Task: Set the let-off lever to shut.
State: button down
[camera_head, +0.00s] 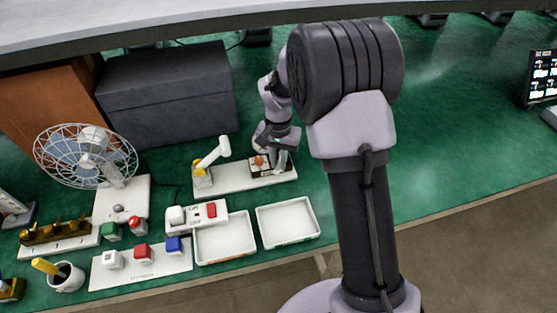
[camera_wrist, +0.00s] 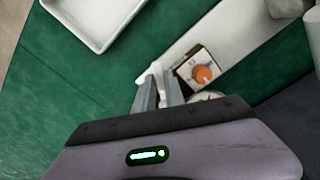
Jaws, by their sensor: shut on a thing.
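My gripper (camera_wrist: 160,84) comes down from above at the right part of a white board (camera_head: 228,181). Its two grey fingers are close together beside a small pale-topped box with an orange round knob (camera_wrist: 203,74). The knob also shows in the head view (camera_head: 259,161), just left of my gripper (camera_head: 277,167). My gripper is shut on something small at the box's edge. I cannot make out a let-off lever or its setting; the fingers hide that spot. A white rounded part partly shows behind my gripper's body in the wrist view.
A white arm-like piece on a yellow base (camera_head: 203,178) stands at the board's left end. Two white trays (camera_head: 289,240) lie in front. A dark grey box (camera_head: 165,95) stands behind, a wire-caged fan (camera_head: 85,158) to the left.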

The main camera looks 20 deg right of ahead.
dwell(0.6)
jog(key=shift+s+d+r+n+p, duration=0.15)
jog(key=shift+d+n+p, duration=0.1)
jog(key=shift+n+p, duration=0.35)
jog(key=shift+s+d+n+p, duration=0.1)
jog(key=shift+d+n+p, duration=0.15)
jog(key=shift+n+p, duration=0.35)
jog(key=n, duration=0.1)
jog(key=d+n+p, duration=0.1)
jog(key=n+p, duration=0.1)
jog(key=shift+s+d+n, duration=0.1)
jog(key=shift+d+n, duration=0.15)
jog(key=shift+n, duration=0.15)
jog(key=n+p, duration=0.1)
jog(key=n, duration=0.1)
jog(key=d+n+p, duration=0.1)
jog(key=shift+d+n, duration=0.3)
jog(key=shift+n, duration=0.1)
jog(key=shift+w+d+n+p, duration=0.35)
jog(key=shift+n+p, duration=0.35)
jog(key=shift+n, duration=0.3)
jog(key=c, duration=1.4)
grip_release()
